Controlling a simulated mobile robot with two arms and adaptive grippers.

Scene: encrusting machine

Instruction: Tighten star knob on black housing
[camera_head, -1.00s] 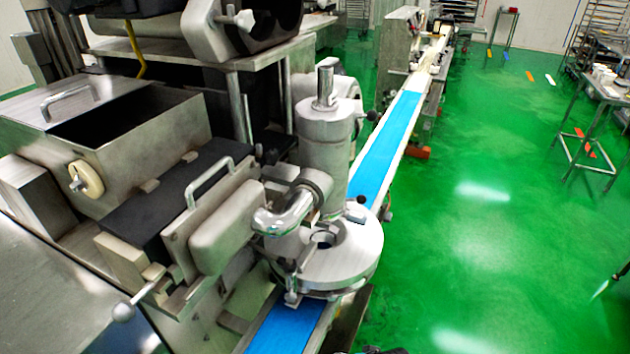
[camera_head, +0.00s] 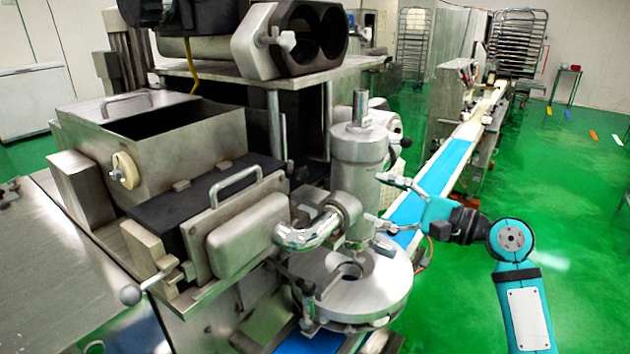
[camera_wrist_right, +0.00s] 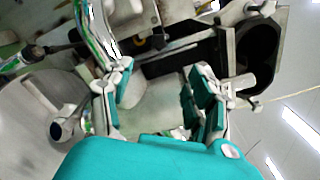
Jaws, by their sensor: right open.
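The black housing (camera_head: 322,38) with two round bores sits at the top of the machine in the head view. A silver star knob (camera_head: 278,38) sticks out from the pale metal plate on its front. My right gripper (camera_head: 390,204) is open and empty, beside the steel cylinder and above the round steel disc, below and to the right of the knob. In the right wrist view its fingers (camera_wrist_right: 160,92) stand apart with nothing between them. The black housing (camera_wrist_right: 262,50) shows there at the upper right; I cannot make out the knob. My left gripper is out of view.
The steel cylinder (camera_head: 360,155), bent chrome pipe (camera_head: 310,236) and round disc (camera_head: 365,290) are close to my right gripper. A blue conveyor belt (camera_head: 445,170) runs behind it. A steel hopper (camera_head: 180,150) stands left.

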